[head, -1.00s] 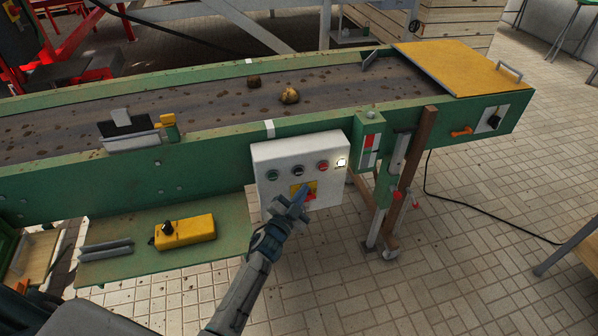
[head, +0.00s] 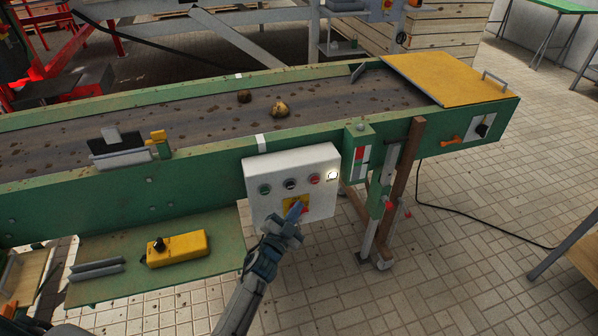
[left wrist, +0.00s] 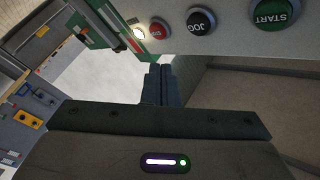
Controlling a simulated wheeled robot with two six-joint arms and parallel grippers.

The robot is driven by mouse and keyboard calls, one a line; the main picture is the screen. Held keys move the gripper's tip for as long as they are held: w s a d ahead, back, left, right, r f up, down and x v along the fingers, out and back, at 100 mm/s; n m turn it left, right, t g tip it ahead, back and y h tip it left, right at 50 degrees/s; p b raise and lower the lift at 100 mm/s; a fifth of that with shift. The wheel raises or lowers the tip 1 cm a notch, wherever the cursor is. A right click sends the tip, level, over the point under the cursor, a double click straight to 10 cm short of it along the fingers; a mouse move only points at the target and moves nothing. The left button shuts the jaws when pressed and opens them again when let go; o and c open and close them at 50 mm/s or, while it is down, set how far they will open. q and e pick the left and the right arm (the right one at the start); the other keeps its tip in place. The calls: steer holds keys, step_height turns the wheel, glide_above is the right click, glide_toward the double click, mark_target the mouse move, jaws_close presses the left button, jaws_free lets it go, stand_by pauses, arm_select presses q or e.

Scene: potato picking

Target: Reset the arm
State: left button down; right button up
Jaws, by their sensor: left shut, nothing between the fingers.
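My left gripper (head: 297,210) is shut and empty in front of the white control box (head: 258,174) on the side of the green conveyor. It overlaps the yellow and red switch (head: 289,203) low on the box; I cannot tell whether it touches it. In the left wrist view, the shut fingers (left wrist: 158,72) point toward the box, whose green START button (left wrist: 271,13), black JOG button (left wrist: 201,20) and red button (left wrist: 158,28) show along the top. A lit white lamp (head: 332,175) glows at the box's right. My right gripper is not in view.
Two potatoes, a round yellowish one (head: 280,109) and a brown one (head: 244,96), lie on the dirty conveyor belt (head: 190,117). A yellow pendant box (head: 177,249) rests on a green shelf (head: 110,284) below. Tiled floor (head: 440,270) is free at the right.

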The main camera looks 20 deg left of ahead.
arm_select(q)
steer(key=s+a+f+n+g+y, duration=0.1)
steer(key=s+a+n+g+y, duration=0.3)
steer(key=s, duration=0.4)
steer(key=s+a+f+n+g+y, duration=0.2)
steer(key=s+a+n+g+y, duration=0.15)
steer(key=s+a, duration=0.35)
steer(key=s+d+r+g+h, duration=0.1)
steer(key=s+g, duration=0.2)
steer(key=s, duration=0.4)
steer(key=s+d+r+n+g+h, duration=0.1)
steer(key=s+g, duration=0.1)
steer(key=s, duration=0.6)
steer(key=s+d+r+g+h, duration=0.1)
steer(key=s+g, duration=0.2)
steer(key=s, duration=0.4)
step_height(320, 180, down, 29)
steer(key=a+g, duration=0.1)
steer(key=a, duration=0.2)
steer(key=s+a+f+g, duration=0.1)
steer(key=s+f, duration=1.7)
steer(key=f, duration=0.2)
steer(key=shift+f+n, duration=0.15)
steer(key=shift+n, duration=0.2)
